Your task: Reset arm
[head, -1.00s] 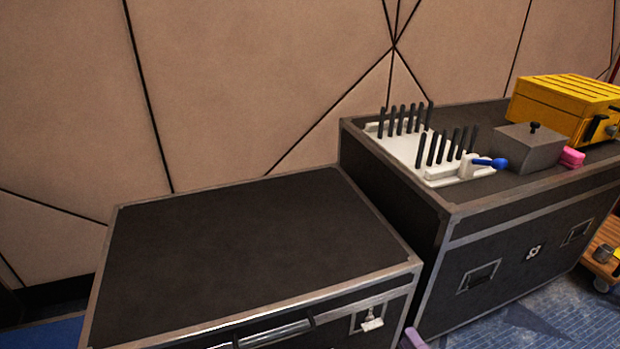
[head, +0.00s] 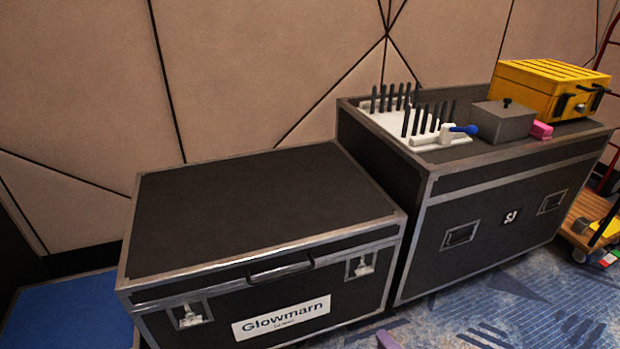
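Of my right gripper (head: 388,341), only a small purple tip seems to show at the bottom edge of the head view. It is in front of the black cases and the rest is cut off by the frame, so I cannot tell if it is open or shut. No object shows in it. My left gripper is not in view.
A low black case (head: 255,205) labelled Glowmarn has a bare top. The taller case (head: 500,225) carries a white pegged rack (head: 425,139), blue-handled piece (head: 465,129), grey box (head: 502,122), pink block (head: 541,130) and yellow box (head: 548,90). A wooden cart (head: 588,215) stands right.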

